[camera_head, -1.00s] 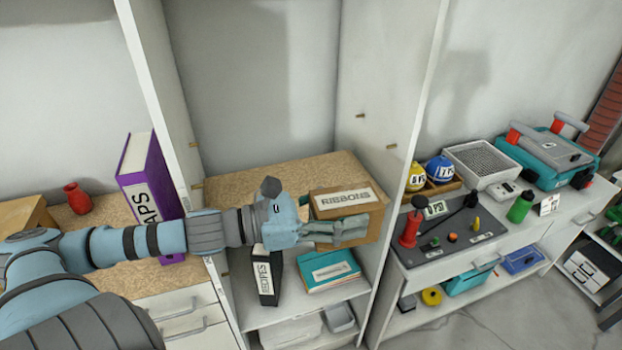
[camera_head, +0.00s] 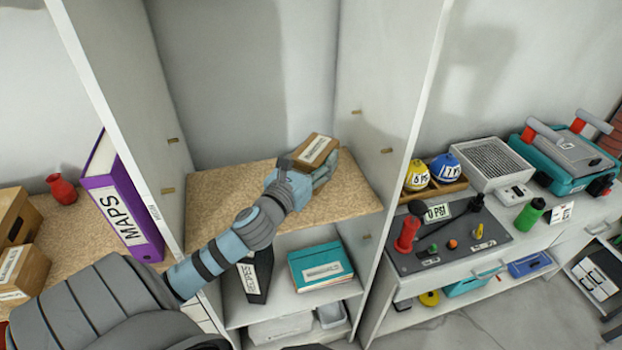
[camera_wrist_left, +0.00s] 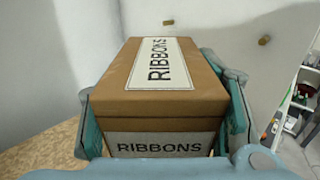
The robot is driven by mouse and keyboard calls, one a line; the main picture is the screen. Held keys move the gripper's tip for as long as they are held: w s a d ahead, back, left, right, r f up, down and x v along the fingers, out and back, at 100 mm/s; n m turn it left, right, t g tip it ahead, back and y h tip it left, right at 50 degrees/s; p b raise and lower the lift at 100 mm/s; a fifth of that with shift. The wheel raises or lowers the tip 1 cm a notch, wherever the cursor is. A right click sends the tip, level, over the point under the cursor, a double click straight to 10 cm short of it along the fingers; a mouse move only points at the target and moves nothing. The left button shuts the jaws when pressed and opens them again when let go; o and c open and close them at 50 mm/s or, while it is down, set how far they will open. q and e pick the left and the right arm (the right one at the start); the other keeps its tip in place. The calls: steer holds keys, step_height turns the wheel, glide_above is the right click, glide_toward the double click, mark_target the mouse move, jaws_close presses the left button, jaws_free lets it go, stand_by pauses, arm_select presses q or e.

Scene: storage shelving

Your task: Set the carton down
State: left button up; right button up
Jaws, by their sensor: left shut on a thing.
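The carton (camera_head: 316,150) is a small brown box with a white label. In the left wrist view the carton (camera_wrist_left: 165,85) reads RIBBONS on its top and near side. My left gripper (camera_head: 322,172) is shut on it, with one finger on each side in the left wrist view (camera_wrist_left: 165,125). The carton is over the upper cork-topped shelf board (camera_head: 225,205) of the open cabinet, toward its back right. Whether its underside touches the board cannot be told. My right gripper is not in view.
The cabinet's side panels (camera_head: 375,130) stand close on both sides. The board is bare left of the carton. Below are a dark book (camera_head: 254,278) and a teal book (camera_head: 320,266). A purple MAPS binder (camera_head: 122,208) stands on the left counter; a tool bench (camera_head: 455,250) is at right.

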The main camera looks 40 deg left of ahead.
arm_select(q)
steer(key=f, duration=0.2)
steer(key=w+f+b, duration=0.1)
steer(key=f, duration=0.1)
steer(key=w+f+b, duration=0.1)
steer(key=f, duration=0.1)
steer(key=shift+f, duration=0.35)
steer(key=shift+s+r, duration=0.3)
steer(key=shift+s, duration=0.2)
steer(key=shift+f, duration=0.15)
steer(key=o, duration=1.6)
steer(key=shift+w+f, duration=0.1)
steer(key=shift+w, duration=0.1)
steer(key=shift+o, duration=0.2)
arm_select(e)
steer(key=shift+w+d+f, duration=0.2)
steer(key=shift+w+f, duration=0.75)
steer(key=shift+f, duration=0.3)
arm_select(q)
steer(key=shift+s, duration=0.1)
